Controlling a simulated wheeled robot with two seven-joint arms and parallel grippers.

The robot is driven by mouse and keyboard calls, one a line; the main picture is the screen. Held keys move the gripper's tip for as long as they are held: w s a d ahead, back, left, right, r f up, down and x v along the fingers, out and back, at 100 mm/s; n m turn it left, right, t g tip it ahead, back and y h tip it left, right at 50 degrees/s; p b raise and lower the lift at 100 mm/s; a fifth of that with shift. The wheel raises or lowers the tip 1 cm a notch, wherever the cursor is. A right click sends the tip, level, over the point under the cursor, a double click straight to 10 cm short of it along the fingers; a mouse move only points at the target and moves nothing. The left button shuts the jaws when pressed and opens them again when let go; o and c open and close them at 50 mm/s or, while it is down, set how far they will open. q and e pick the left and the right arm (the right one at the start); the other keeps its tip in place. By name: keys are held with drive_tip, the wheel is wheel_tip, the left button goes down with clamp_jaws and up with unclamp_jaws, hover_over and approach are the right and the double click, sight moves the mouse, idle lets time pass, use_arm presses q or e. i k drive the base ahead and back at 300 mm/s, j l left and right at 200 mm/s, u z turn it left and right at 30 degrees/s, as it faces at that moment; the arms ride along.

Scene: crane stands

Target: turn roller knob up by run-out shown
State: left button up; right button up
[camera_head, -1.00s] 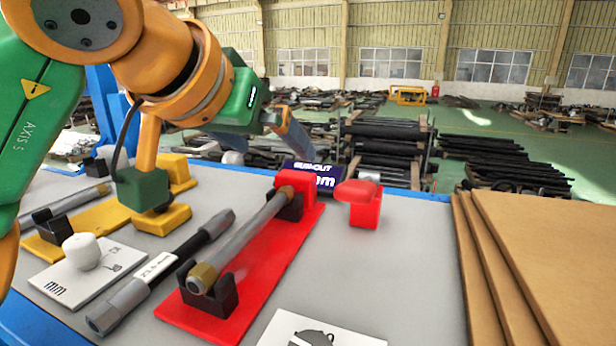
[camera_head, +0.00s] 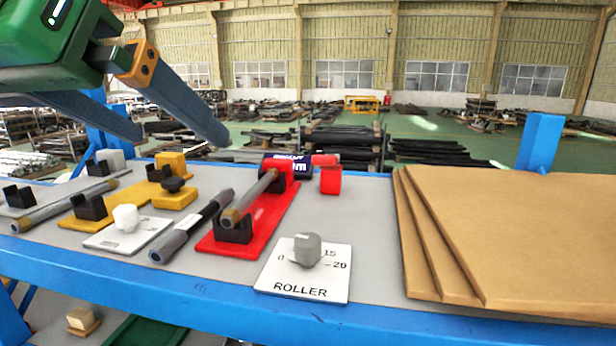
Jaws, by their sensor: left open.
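The roller knob (camera_head: 307,250) is a grey knob on a white plate (camera_head: 302,287) marked ROLLER, with 0, 15 and 20 readable around it. It stands near the table's front edge. The dark blue run-out display (camera_head: 287,163) is at the back of the red stand (camera_head: 262,222); its reading is largely hidden behind the red parts and too small to read. A metal rod (camera_head: 250,198) rests on the red stand. My left gripper (camera_head: 182,132) is open and empty at the upper left, raised above the table and apart from the knob. My right gripper is not in view.
A black and grey bar (camera_head: 195,225) lies left of the red stand. Brown boards (camera_head: 520,235) stack at right. Space above the roller plate is clear.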

sight(307, 245)
drive_tip(key=k+j, duration=0.15)
drive_tip(key=k, duration=0.35)
drive_tip(key=k+j, duration=0.15)
drive_tip(key=k, duration=0.35)
